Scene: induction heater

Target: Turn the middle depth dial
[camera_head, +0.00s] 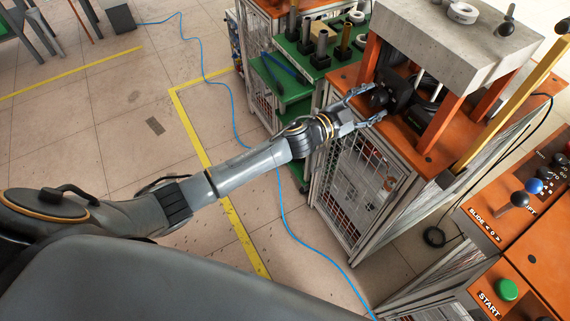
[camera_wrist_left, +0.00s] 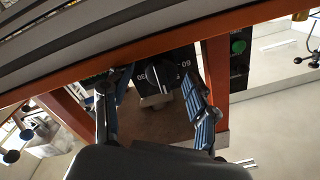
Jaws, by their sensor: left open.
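A round black dial (camera_wrist_left: 159,75) with a pale pointer line sits on a dark plate with white numbers in the left wrist view. In the head view, a black dial housing (camera_head: 391,94) stands on the orange top of the machine, under the grey block. My left gripper (camera_head: 367,104) reaches it from the left. In the left wrist view the left gripper (camera_wrist_left: 148,82) is open, with one finger on each side of the dial. Gaps show between the fingers and the dial. My right gripper is not in view.
Orange posts (camera_head: 443,123) hold up a thick grey block (camera_head: 450,40) close above and behind the dial. A green tool shelf (camera_head: 318,62) stands behind the arm. A control panel with a green start button (camera_head: 507,289) is at right. A blue hose (camera_head: 283,205) crosses the floor.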

